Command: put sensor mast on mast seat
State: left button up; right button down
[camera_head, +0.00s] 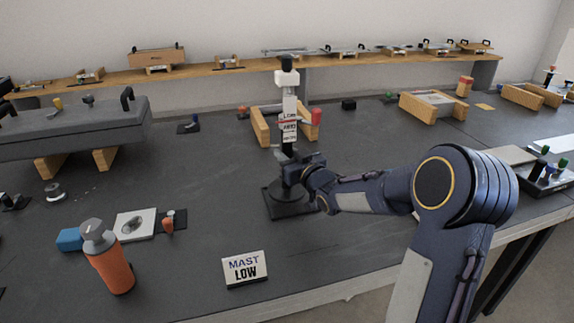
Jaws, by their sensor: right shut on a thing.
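The sensor mast (289,108) stands upright near the middle of the table, a white labelled post with a black top and a dark lower part. My right gripper (292,172) is shut on the mast's dark lower part, coming in from the right. The fingertips are partly hidden against the dark mast. Below it is a black square base (283,209); I cannot tell whether the mast rests on it. A long grey chassis body (70,130) sits on wooden blocks at the left. I cannot pick out the mast seat for certain. My left gripper is not in view.
A "MAST LOW" sign (245,268) stands in front of the black base. An orange bottle (110,268), a blue block (69,239) and a white plate (135,225) are at the front left. Wooden cradles (433,107) stand behind. The table between chassis and mast is mostly clear.

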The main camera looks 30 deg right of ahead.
notch_tip(320, 180, down, 3)
jog(key=shift+w+d+f, duration=0.1)
jog(key=shift+w, duration=0.05)
jog(key=shift+b, duration=0.4)
jog(key=c, duration=1.6)
grip_release()
jog(key=shift+f, duration=0.25)
jog(key=o, duration=0.5)
jog(key=shift+r, duration=0.1)
jog(key=shift+c, duration=0.2)
